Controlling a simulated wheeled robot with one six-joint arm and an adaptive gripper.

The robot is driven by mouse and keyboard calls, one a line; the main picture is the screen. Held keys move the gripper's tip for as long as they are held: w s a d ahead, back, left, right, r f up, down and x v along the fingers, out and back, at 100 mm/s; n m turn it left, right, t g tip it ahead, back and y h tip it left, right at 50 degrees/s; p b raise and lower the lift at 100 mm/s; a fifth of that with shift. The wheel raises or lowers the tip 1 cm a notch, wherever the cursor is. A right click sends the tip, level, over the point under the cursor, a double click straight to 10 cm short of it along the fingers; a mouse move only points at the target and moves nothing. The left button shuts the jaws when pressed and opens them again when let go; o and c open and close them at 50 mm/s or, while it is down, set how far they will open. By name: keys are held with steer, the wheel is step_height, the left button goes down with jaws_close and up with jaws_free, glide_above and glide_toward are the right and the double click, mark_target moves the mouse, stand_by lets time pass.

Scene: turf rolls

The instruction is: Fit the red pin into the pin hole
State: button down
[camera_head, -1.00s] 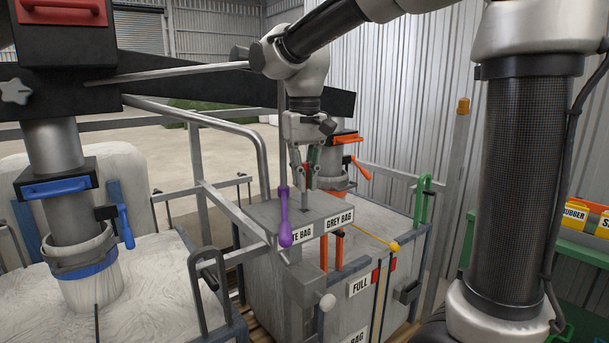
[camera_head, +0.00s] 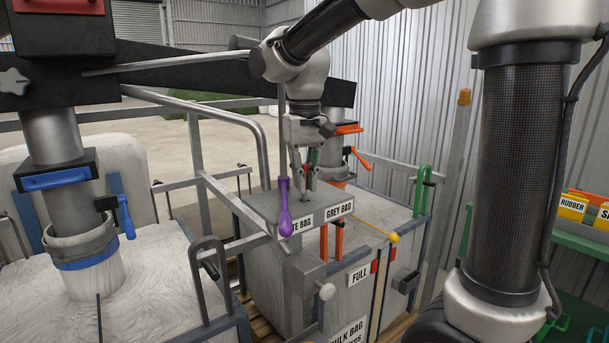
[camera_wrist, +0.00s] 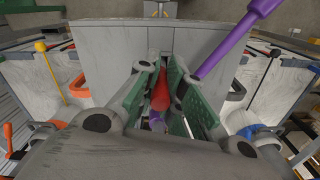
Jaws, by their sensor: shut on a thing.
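My gripper (camera_head: 310,181) is above the top of the grey post box (camera_head: 270,205), which has labels ending in "TE BAG" and reading "GREY BAG". In the wrist view my gripper (camera_wrist: 158,95) has its green-padded fingers closed on the red pin (camera_wrist: 160,92). Only part of the pin shows between the pads. The pin hole is hidden behind the fingers and pin, so I cannot tell whether the pin's lower end touches the box or has entered it.
A purple-handled tool (camera_head: 284,218) stands beside my gripper at the box's left edge; its handle also shows close to the fingers in the wrist view (camera_wrist: 240,35). A yellow-knobbed rod (camera_head: 393,237) and a metal rail (camera_head: 205,100) are nearby.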

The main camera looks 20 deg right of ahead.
steer(key=shift+f, duration=0.95)
steer(key=c, duration=1.5)
jaws_free()
steer(key=shift+o, duration=0.2)
step_height(320, 180, up, 12)
steer(key=s+d+f+t, duration=0.2)
steer(key=s+d+f, duration=0.4)
steer(key=s, duration=0.3)
steer(key=s+d+f+t, duration=0.2)
steer(key=s+d+f, duration=0.4)
steer(key=s+d, duration=0.3)
steer(key=shift+s+m, duration=0.3)
steer(key=shift+s, duration=0.2)
